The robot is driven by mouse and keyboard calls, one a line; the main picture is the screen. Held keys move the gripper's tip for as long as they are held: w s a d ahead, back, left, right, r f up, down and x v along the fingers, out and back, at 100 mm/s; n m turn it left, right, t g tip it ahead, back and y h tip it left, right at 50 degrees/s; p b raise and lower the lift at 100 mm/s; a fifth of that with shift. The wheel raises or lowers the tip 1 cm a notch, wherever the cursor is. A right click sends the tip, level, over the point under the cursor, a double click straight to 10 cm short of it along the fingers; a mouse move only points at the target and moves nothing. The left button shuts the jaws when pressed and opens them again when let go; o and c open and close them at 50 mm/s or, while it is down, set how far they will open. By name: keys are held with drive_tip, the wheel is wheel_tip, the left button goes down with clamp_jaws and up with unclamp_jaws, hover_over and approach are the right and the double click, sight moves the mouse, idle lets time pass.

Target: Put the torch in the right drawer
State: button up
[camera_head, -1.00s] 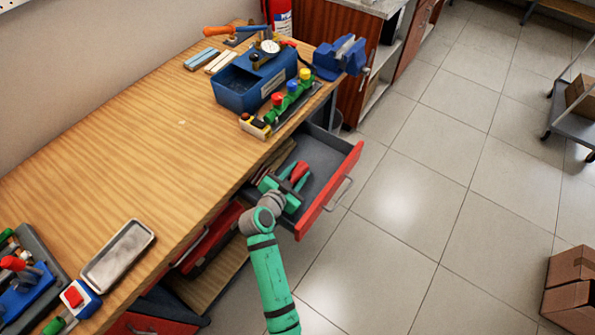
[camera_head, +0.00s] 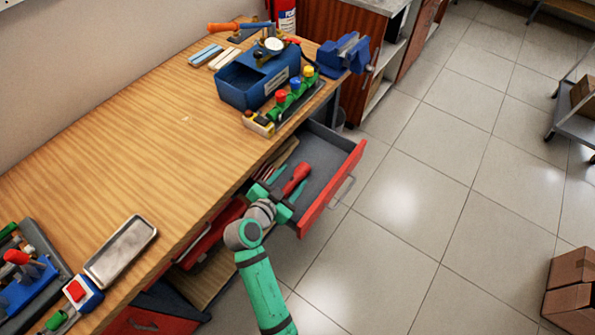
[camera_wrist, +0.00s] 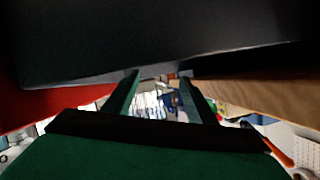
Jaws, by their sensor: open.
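The right drawer (camera_head: 326,163) is pulled out from under the bench's far end, its red front facing right. A red, elongated object (camera_head: 296,178), which looks like the torch, is at the drawer's interior beside my gripper. My gripper (camera_head: 284,188) is open and low at the drawer, its green fingers near the red object. Whether they touch it I cannot tell. In the wrist view the two fingers (camera_wrist: 160,98) stand apart with nothing between them. A dark surface, probably the drawer, fills the top of that view, and the torch is not seen there.
The wooden bench (camera_head: 110,165) carries a blue bin (camera_head: 257,80), a valve manifold (camera_head: 290,98), a blue vise (camera_head: 343,52) and a metal tray (camera_head: 120,250). Another red drawer (camera_head: 205,240) sits nearer under the bench edge.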

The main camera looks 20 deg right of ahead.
drive_tip(key=shift+v, duration=2.75)
